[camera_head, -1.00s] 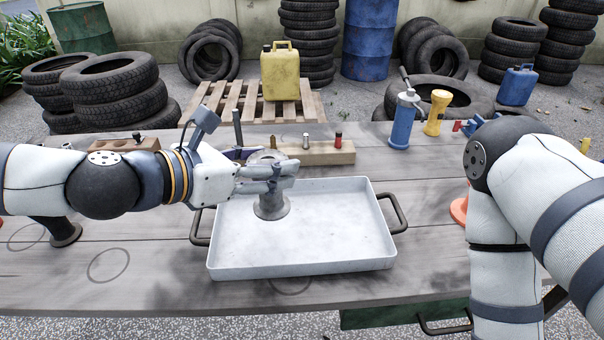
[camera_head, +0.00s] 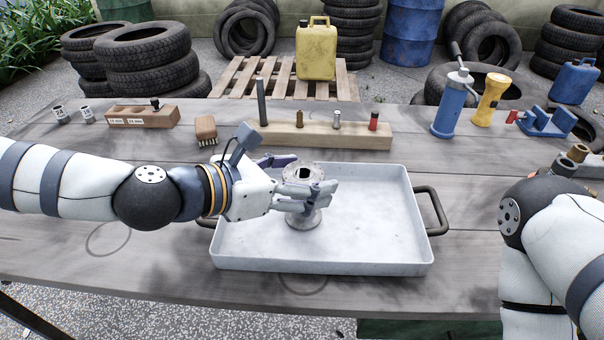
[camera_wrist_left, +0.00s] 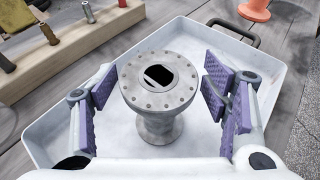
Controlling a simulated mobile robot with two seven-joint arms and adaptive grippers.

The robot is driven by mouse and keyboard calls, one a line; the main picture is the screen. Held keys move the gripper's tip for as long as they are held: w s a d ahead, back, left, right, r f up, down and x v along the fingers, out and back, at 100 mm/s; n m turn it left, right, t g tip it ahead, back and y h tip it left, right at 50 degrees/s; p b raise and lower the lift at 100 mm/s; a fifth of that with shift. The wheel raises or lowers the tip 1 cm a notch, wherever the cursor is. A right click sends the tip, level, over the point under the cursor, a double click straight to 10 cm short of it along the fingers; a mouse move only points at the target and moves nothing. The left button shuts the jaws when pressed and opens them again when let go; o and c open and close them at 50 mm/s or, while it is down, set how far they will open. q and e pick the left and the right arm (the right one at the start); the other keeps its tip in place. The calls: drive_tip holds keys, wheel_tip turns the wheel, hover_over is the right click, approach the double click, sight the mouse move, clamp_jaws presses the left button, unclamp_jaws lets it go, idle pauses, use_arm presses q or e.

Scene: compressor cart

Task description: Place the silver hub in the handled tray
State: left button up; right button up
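The silver hub (camera_head: 303,218) is a grey flanged spool with a round, bolted top and a dark centre opening. It stands upright inside the handled tray (camera_head: 390,262), left of its middle, and seems to rest on the floor. The tray is pale, with dark side handles. My left gripper (camera_head: 308,196) reaches in from the left around the hub. In the left wrist view the hub (camera_wrist_left: 158,84) stands between the spread purple pads of the gripper (camera_wrist_left: 163,98), with gaps on both sides. My right arm shows at the right, but its gripper is not visible.
Behind the tray, a wooden block (camera_head: 350,137) holds several pegs. A brush (camera_head: 206,130) and a labelled block (camera_head: 143,116) lie at the back left. The tray's right half is empty.

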use_arm(q)
drive_tip(key=shift+r, duration=0.1)
drive_tip(key=shift+r, duration=0.3)
drive_tip(key=p+v, duration=0.3)
drive_tip(key=v, duration=0.8)
drive_tip(key=shift+s+a, duration=0.3)
drive_tip(key=shift+s, duration=0.05)
use_arm(e)
drive_tip(key=shift+t, duration=0.7)
drive_tip(key=w+r, duration=0.3)
drive_tip(key=shift+w+r, duration=0.25)
drive_tip(key=shift+r, duration=0.05)
